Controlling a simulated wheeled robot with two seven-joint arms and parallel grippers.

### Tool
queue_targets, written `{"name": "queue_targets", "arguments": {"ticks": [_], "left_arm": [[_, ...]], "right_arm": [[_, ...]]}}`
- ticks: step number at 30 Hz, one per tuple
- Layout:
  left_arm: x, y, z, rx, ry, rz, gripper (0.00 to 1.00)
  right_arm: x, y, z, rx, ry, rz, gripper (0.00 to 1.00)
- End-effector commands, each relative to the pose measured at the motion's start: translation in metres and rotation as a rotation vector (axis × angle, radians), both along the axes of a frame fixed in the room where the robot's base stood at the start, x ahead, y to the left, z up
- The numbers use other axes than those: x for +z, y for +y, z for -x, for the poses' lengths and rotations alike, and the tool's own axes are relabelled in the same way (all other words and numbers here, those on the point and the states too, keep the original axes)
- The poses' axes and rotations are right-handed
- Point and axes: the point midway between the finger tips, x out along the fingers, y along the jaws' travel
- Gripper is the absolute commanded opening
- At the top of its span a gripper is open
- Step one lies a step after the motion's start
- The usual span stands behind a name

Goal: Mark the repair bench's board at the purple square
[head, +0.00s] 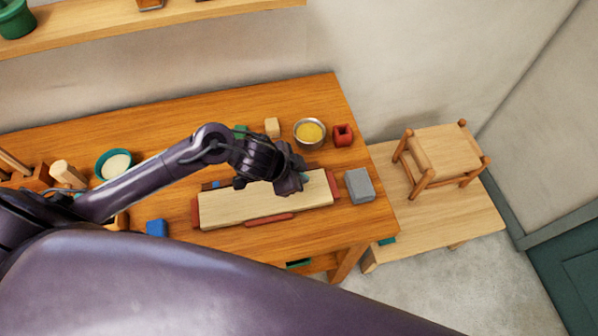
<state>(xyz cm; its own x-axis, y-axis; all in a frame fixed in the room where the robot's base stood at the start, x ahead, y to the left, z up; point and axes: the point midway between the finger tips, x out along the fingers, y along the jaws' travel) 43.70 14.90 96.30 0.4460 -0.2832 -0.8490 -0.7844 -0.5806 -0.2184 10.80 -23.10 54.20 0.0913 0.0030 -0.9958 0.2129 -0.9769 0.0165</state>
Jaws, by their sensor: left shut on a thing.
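The pale wooden board (250,207) lies flat on the repair bench (230,110), with red blocks at its two ends and a red strip along its front edge. My left gripper (291,184) is over the right part of the board, pointing down. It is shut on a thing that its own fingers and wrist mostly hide. No purple square can be seen; my gripper covers part of the board. My right gripper is not in view.
A grey block (359,186) stands right of the board. Behind are a metal bowl of yellow stuff (310,132), a red block (342,135) and a wooden block (272,127). A blue block (157,228) is front left. A stool (440,155) stands on a low table.

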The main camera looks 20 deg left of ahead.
Motion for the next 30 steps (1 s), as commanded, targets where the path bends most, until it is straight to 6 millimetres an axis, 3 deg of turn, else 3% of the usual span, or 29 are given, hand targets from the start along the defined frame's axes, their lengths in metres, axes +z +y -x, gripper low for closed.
{"name": "queue_targets", "arguments": {"ticks": [30], "left_arm": [[-0.0067, -0.0049, 0.0073, -0.001, 0.000, 0.000, 0.00]], "right_arm": [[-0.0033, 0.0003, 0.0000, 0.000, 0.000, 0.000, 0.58]]}}
